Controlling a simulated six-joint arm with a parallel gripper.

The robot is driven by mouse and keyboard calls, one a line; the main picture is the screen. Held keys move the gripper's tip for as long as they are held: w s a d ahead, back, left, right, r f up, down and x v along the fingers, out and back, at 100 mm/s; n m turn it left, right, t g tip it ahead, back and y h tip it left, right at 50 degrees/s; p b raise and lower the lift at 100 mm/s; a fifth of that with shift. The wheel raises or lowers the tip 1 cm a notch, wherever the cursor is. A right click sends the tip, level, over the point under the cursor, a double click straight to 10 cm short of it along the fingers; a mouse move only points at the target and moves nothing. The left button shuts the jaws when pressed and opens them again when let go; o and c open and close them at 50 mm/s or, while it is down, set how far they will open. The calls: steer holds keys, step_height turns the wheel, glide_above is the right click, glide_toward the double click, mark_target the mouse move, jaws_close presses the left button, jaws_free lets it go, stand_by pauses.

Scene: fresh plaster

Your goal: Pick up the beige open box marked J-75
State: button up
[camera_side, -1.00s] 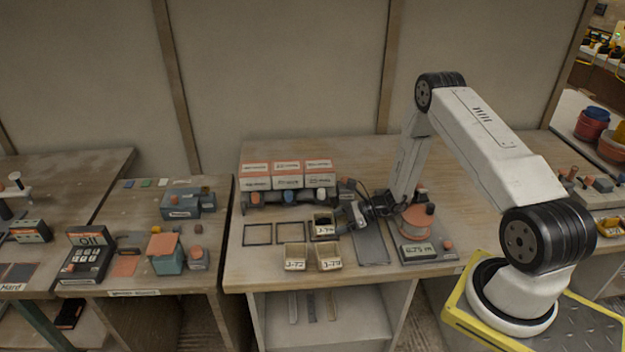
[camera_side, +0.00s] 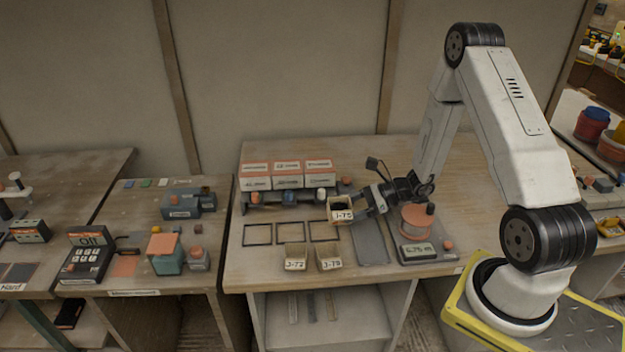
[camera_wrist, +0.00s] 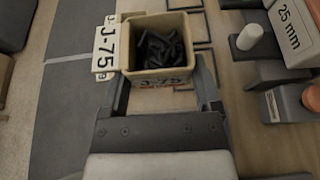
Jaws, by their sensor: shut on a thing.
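The beige open box marked J-75 (camera_side: 341,209) is held up above the table in the side view, to the right of and above the black outlines. In the wrist view, the same box (camera_wrist: 160,76) sits between the fingers of my gripper (camera_wrist: 163,88) and holds dark, short pieces. A J-75 label shows on its near wall and another on a white tag at its left. My gripper (camera_side: 357,207) is shut on the box. In the side view, the box's lower part is apart from the tabletop.
Two more beige boxes, J-72 (camera_side: 295,258) and the one beside it (camera_side: 329,258), stand at the table's front. Black square outlines (camera_side: 290,233) lie empty behind them. A grey strip (camera_side: 369,243) and a scale (camera_side: 418,251) are at right. A rack of labelled boxes (camera_side: 287,181) stands behind.

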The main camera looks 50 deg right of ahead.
steer(key=s+a+r, duration=0.2)
steer(key=s+r, duration=0.1)
steer(key=s, duration=0.5)
steer(key=shift+r, duration=0.25)
steer(key=shift+w, duration=0.2)
